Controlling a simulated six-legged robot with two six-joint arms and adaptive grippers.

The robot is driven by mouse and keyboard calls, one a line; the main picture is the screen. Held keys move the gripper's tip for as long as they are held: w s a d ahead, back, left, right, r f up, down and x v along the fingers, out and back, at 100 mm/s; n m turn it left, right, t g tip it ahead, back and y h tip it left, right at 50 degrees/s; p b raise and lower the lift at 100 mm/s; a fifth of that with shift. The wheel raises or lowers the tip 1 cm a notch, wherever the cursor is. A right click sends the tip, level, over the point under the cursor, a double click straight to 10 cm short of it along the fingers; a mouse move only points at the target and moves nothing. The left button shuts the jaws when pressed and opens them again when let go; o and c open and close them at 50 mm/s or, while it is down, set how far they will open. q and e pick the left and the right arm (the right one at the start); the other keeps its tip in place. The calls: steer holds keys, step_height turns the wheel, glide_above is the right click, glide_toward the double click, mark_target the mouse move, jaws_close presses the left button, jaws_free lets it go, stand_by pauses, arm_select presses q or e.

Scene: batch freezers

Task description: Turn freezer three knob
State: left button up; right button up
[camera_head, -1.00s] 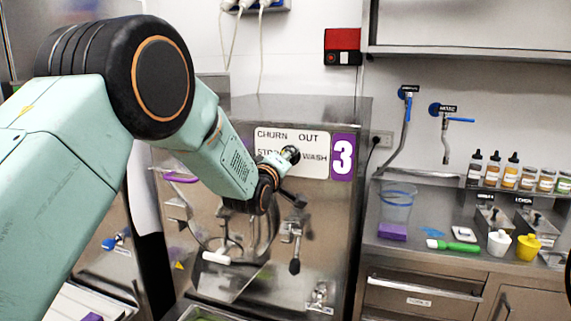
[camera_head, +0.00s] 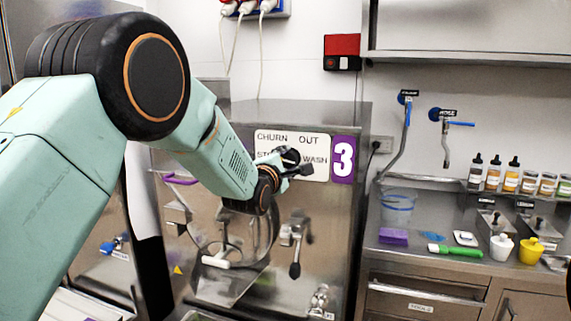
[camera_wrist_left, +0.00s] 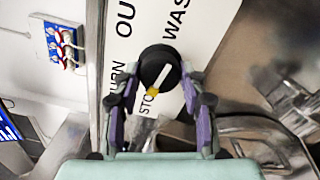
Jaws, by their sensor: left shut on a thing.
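Freezer three (camera_head: 335,215) is the steel machine with a purple "3" sign (camera_head: 343,160). Its white label plate (camera_head: 318,146) reads CHURN, OUT, STOP and WASH. The black round knob (camera_wrist_left: 158,66) sits on this plate in the left wrist view, with a white bar and a yellow tip beside the STOP word. My left gripper (camera_head: 296,167) is at the plate in the head view and partly covers it. In the left wrist view its purple-padded fingers (camera_wrist_left: 160,84) are shut on the knob, one on each side. My right gripper is not in view.
Below my left gripper, a dark-handled lever (camera_head: 295,250) and a white-handled hatch (camera_head: 218,262) stick out of the freezer front. On the right, a steel counter (camera_head: 400,262) holds a clear bucket (camera_head: 397,207), bottles (camera_head: 493,172) and cups. A red box (camera_head: 342,46) hangs above.

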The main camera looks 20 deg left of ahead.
arm_select(q)
steer(key=shift+r+n, duration=0.2)
steer(key=shift+n, duration=0.9)
steer(key=shift+r, duration=0.1)
steer(key=o, duration=1.2)
steer(key=shift+w+d+f, duration=0.1)
steer(key=shift+w+f, duration=0.1)
steer(key=shift+c, duration=0.2)
steer(key=shift+s, duration=0.2)
steer(key=s, duration=1.2)
steer(key=shift+a, duration=0.25)
steer(key=shift+w, duration=0.15)
